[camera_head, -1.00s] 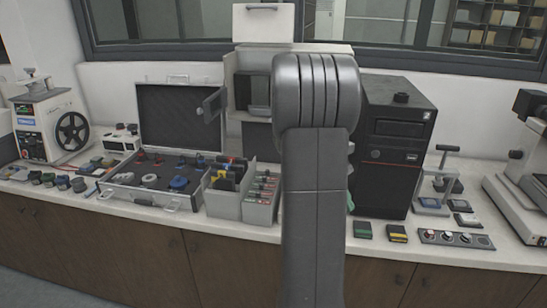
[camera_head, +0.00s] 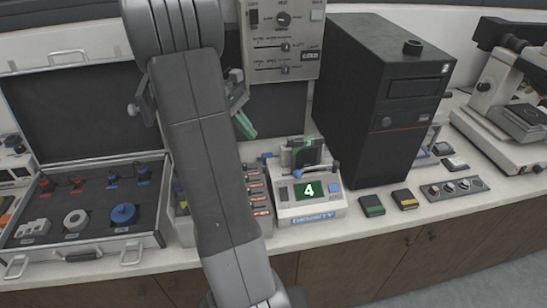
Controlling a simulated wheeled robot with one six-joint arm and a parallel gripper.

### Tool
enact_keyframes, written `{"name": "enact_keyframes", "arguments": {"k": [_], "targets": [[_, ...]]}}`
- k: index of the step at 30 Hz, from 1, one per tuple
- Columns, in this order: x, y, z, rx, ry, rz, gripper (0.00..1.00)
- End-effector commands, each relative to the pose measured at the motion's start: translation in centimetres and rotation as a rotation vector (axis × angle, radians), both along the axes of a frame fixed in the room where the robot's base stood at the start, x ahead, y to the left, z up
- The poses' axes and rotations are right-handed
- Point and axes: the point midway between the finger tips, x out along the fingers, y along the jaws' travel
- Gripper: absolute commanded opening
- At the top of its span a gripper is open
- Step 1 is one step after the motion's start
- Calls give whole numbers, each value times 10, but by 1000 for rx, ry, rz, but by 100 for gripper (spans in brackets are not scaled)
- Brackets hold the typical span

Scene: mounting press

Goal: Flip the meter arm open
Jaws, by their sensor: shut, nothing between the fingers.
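The density meter (camera_head: 308,214) stands on the counter, a small white unit with a lit green display reading 4 and a blue DENSITY label. Its meter arm (camera_head: 307,154) shows as a dark part with a blue end along the back of the unit; I cannot tell its exact angle. My gripper (camera_head: 243,124), with green finger pads, is shut and empty. It appears above and to the left of the meter, apart from it, partly hidden behind my own arm.
A black computer tower (camera_head: 378,105) stands close to the right of the meter. An open case (camera_head: 85,250) lies at left. A grey control panel (camera_head: 283,42) rises behind.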

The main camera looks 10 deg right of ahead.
Motion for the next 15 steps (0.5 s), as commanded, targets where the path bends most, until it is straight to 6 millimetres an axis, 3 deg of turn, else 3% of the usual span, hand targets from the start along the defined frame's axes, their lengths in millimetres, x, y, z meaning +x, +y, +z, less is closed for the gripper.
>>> {"name": "enact_keyframes", "arguments": {"k": [15], "targets": [[-4,-6,-8,-1,2,-1,0]]}}
